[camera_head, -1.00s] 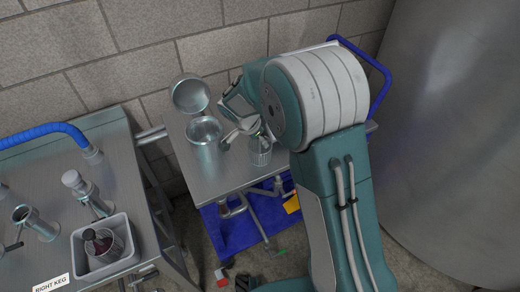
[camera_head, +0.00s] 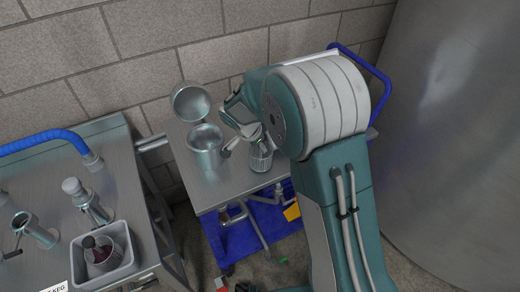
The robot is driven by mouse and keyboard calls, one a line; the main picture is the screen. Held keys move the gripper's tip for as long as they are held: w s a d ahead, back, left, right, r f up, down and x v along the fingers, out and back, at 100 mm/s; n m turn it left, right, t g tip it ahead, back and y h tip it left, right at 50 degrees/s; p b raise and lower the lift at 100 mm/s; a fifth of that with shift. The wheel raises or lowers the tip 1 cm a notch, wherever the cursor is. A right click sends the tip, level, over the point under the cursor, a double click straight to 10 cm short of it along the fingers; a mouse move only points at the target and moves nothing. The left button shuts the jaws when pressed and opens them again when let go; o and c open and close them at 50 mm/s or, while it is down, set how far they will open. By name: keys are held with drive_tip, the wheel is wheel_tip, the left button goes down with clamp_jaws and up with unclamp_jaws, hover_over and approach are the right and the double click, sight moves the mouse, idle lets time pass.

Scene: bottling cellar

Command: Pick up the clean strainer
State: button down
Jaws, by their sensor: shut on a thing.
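The clean strainer (camera_head: 261,160), a small silvery mesh cup, is at the right part of the steel trolley top, below my gripper. My gripper (camera_head: 256,139) reaches down to its top and is shut on it. The fingertips are partly hidden by the strainer and my arm. I cannot tell whether the strainer's base touches the trolley top. A second strainer with dark red residue (camera_head: 103,254) sits in a grey tub at the lower left, away from my gripper.
A steel pot (camera_head: 206,158) with its round lid (camera_head: 190,103) raised stands on the trolley (camera_head: 215,188), just left of my gripper. The grey tub (camera_head: 127,262) is on a steel bench (camera_head: 120,170) with fittings and a blue hose. A block wall is behind; a large tank stands right.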

wheel_tip(320, 180, up, 3)
drive_tip(key=shift+f, duration=0.2)
drive_tip(key=s+a+r, duration=0.6)
drive_tip(key=s+r, duration=0.3)
drive_tip(key=s, duration=0.3)
drive_tip(key=shift+s+a+r, duration=0.15)
drive_tip(key=shift+a+r, duration=0.15)
drive_tip(key=shift+a, duration=0.05)
